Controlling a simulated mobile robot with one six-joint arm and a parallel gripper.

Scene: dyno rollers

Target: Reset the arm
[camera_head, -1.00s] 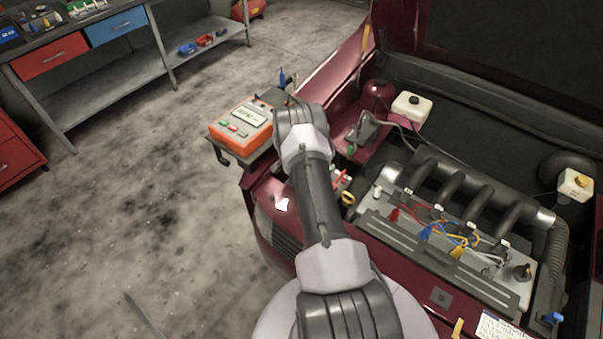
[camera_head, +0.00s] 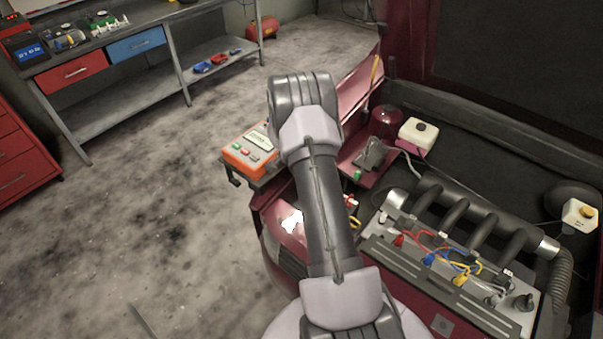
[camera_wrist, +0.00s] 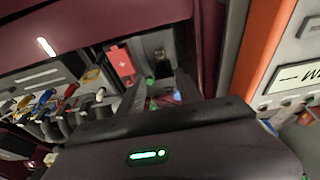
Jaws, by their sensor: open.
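My arm (camera_head: 325,205) rises through the middle of the head view, in front of the open red car's engine bay. My gripper is hidden behind the arm there. In the wrist view my gripper (camera_wrist: 160,90) is open, with its two dark fingers apart and nothing clearly held between them. Beyond the fingers are a red tab (camera_wrist: 121,62) and small green and blue parts, too blurred to identify.
An orange tester (camera_head: 245,158) stands just left of my arm at the car's front corner. The engine (camera_head: 470,235) with coloured leads lies to the right. A workbench (camera_head: 120,100) and red drawer cabinet (camera_head: 20,160) stand left. The floor (camera_head: 160,220) between is open.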

